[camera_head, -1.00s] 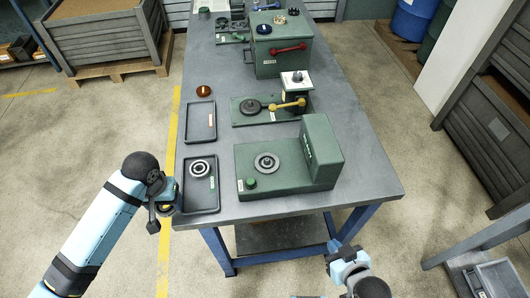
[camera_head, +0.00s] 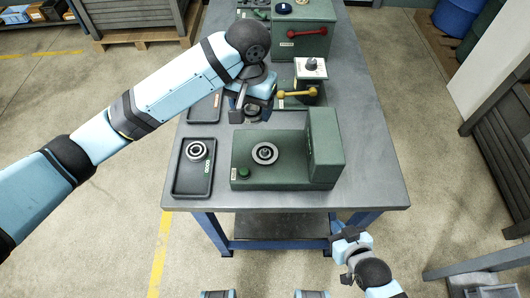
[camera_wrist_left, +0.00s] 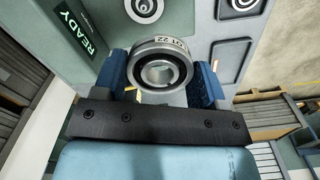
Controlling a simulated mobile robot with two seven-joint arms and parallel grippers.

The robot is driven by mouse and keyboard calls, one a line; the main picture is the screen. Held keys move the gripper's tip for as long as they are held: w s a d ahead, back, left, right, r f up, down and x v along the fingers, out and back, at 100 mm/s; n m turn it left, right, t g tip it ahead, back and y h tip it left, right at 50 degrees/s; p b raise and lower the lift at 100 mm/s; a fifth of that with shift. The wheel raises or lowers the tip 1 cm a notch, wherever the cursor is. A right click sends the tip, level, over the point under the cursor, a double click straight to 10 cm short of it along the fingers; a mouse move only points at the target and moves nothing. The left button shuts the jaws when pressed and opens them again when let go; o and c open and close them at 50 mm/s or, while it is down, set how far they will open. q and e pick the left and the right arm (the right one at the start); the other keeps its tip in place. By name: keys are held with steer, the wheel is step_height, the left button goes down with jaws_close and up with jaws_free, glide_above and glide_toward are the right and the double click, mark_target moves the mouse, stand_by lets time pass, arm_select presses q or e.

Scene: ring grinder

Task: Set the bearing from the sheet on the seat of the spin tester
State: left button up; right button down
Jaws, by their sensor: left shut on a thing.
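My left gripper (camera_head: 250,114) is shut on a metal bearing (camera_wrist_left: 160,65), a ring with a dark inner band and small marks on its outer side. It holds the bearing above the bench, behind the spin tester in the head view. The green spin tester (camera_head: 318,150) stands near the bench's front. Its round seat (camera_head: 264,153) has a small central post and looks empty; the seat also shows at the top of the left wrist view (camera_wrist_left: 145,8). A READY display (camera_wrist_left: 76,32) is lit. My right gripper (camera_head: 345,238) is beyond the front edge, its jaws unclear.
Another bearing (camera_head: 196,150) lies in the dark tray (camera_head: 190,188) left of the tester. A second tray (camera_head: 204,112) is partly hidden behind my left arm. A green machine with a yellow lever (camera_head: 297,93) and one with a red lever (camera_head: 308,32) stand farther back.

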arm_select(q)
steer(key=shift+m, duration=0.4)
steer(key=d+r, duration=0.2)
steer(key=r, duration=0.1)
steer(key=shift+d+r, duration=0.3)
steer(key=shift+d, duration=0.1)
steer(key=p, duration=0.1)
glide_above(265, 150)
step_height(265, 150, down, 15)
steer(key=shift+f, duration=2.35)
steer(key=o, duration=1.1)
steer(key=shift+f, duration=0.15)
step_height(265, 150, up, 12)
steer(key=shift+r+b, duration=0.2)
steer(key=shift+b, duration=0.1)
steer(key=shift+f, duration=0.1)
